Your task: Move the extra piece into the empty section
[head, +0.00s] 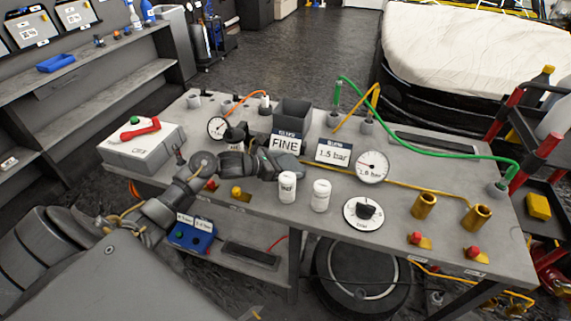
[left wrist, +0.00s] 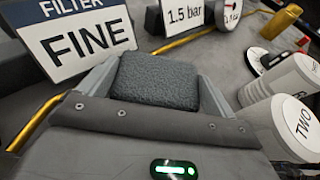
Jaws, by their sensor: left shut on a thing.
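My left gripper (head: 288,167) is over the workbench, just in front of the FINE sign (head: 285,143). In the left wrist view its two fingers (left wrist: 157,84) are shut on a dark grey, rough-textured block (left wrist: 158,72). The FINE sign (left wrist: 85,40) stands close by at upper left in that view. A grey open-topped box (head: 293,112) stands behind the sign in the head view; its inside is mostly dark. I cannot tell which section is the empty one. My right gripper is out of sight.
Two white canisters (head: 288,188) (head: 321,195) stand right of my gripper; one is marked TWO (left wrist: 296,125). A 1.5 bar sign (head: 333,153), a gauge (head: 371,167) and a dial (head: 363,211) are further right. A yellow pipe (head: 410,193) crosses the bench.

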